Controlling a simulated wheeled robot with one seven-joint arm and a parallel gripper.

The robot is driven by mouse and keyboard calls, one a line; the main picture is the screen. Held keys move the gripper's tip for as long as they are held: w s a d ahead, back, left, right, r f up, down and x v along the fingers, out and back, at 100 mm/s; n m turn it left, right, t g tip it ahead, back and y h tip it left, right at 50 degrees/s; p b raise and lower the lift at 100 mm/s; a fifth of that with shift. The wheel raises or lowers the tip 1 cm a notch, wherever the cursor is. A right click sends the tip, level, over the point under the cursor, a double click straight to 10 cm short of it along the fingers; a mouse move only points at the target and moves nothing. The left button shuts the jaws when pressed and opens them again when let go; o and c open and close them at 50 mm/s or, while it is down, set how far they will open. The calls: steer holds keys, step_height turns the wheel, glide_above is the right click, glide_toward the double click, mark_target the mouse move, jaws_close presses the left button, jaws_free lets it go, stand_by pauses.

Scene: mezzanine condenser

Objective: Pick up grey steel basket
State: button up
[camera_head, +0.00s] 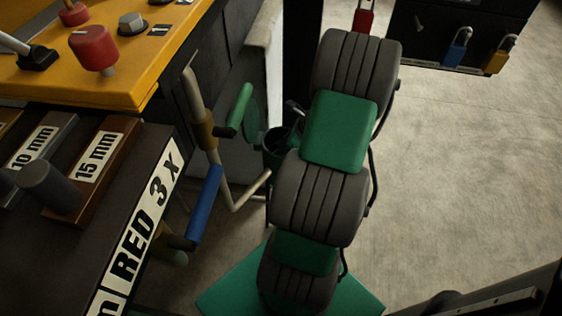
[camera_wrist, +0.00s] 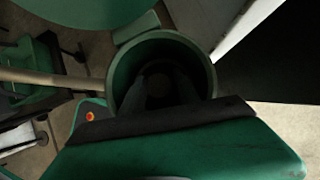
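I cannot make out a grey steel basket in either view. My gripper (camera_wrist: 166,78) points into a round green opening in the wrist view. In the head view my arm hides the gripper. A dark green cup-like shape (camera_head: 273,155) shows just left of the arm.
A yellow panel (camera_head: 100,85) with red knobs and a dark rack labelled "RED 3 X" (camera_head: 140,225) stand at left. A bent pipe with a blue handle (camera_head: 206,203) and green handle (camera_head: 240,105) is close to my arm. Padlocks (camera_head: 457,48) hang upper right. Floor (camera_head: 450,180) at right is clear.

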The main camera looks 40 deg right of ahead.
jaws_close()
stand_by(0.3)
steer(key=shift+r, duration=0.1)
stand_by(1.0)
